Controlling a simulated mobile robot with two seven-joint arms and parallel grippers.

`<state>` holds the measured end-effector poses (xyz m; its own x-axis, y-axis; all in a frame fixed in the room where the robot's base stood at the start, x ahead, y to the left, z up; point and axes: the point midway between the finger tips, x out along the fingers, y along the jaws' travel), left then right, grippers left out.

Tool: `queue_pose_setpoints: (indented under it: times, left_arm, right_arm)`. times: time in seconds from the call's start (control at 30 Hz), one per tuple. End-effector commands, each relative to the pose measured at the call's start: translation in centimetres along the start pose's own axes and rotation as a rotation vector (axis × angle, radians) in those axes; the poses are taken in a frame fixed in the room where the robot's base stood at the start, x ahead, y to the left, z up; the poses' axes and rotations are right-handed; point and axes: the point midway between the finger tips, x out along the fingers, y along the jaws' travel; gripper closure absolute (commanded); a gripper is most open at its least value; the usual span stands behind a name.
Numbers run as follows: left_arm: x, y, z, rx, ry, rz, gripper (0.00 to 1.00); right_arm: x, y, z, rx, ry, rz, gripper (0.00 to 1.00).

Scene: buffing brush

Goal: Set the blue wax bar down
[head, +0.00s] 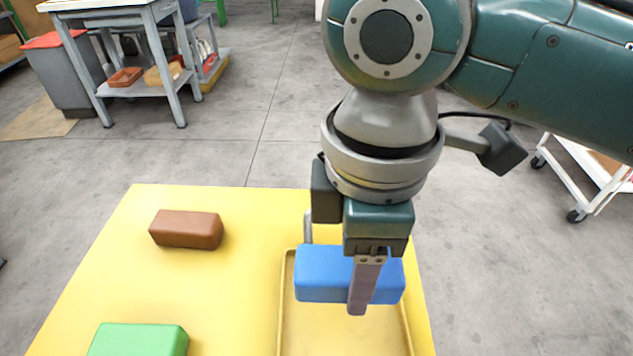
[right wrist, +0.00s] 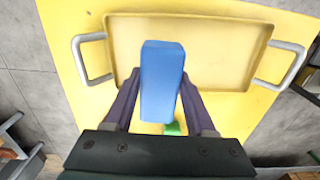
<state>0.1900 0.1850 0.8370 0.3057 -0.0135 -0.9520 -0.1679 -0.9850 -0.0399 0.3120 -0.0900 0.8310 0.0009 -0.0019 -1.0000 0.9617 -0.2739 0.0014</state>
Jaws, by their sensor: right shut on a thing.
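The blue wax bar (head: 325,274) is between the fingers of my right gripper (head: 354,285), which is shut on it. In the head view the bar lies level across the far part of a shallow yellow tray (head: 284,318). In the right wrist view the blue bar (right wrist: 161,80) overlaps the edge of the tray (right wrist: 215,52); the fingers press its two sides. It looks raised over the tray, but the gap under it cannot be judged. One finger is mostly hidden in the head view. My left gripper is not in view.
A brown bar (head: 187,230) and a green bar (head: 138,340) lie left of the tray on the yellow tabletop (head: 235,270). The tray has grey handles (right wrist: 90,60) at its ends. A grey workbench (head: 120,18) and a white cart (head: 590,170) stand farther off.

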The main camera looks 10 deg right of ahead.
Motion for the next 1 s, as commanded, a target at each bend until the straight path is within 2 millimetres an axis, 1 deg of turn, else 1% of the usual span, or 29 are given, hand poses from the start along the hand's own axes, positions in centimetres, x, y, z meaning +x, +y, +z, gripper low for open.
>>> queue_pose_setpoints:
  times: [0.03, 0.1, 0.2, 0.33, 0.53, 0.63, 0.83, 0.97, 1.0]
  left_arm:
    - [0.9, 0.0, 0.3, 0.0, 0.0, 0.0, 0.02]
    - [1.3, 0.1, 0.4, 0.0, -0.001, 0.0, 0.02]
    - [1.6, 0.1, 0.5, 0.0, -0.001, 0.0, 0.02]
    - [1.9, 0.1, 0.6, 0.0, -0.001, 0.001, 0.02]
    - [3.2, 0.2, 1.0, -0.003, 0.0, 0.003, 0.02]
    - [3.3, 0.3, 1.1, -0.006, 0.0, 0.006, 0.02]
    - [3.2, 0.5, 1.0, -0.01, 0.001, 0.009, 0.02]
    - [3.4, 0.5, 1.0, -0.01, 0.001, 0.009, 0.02]
    - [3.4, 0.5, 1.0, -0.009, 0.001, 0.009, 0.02]
  right_arm:
    - [1.8, -0.1, 0.0, 0.002, -0.002, -0.002, 1.0]
    - [3.2, 0.0, 0.0, 0.001, -0.001, -0.001, 1.0]
    - [4.4, 0.0, 0.0, 0.0, 0.0, 0.001, 1.0]
    - [5.3, 0.0, 0.0, 0.001, 0.0, 0.0, 1.0]
    - [8.5, 0.0, 0.0, 0.0, 0.0, 0.0, 1.0]
    - [9.1, 0.0, 0.0, 0.0, 0.0, 0.001, 1.0]
    - [8.9, 0.0, 0.0, 0.0, 0.001, 0.002, 1.0]
    - [9.2, 0.0, 0.0, 0.001, 0.001, 0.001, 1.0]
    - [9.3, 0.0, 0.0, 0.001, 0.0, 0.001, 0.43]
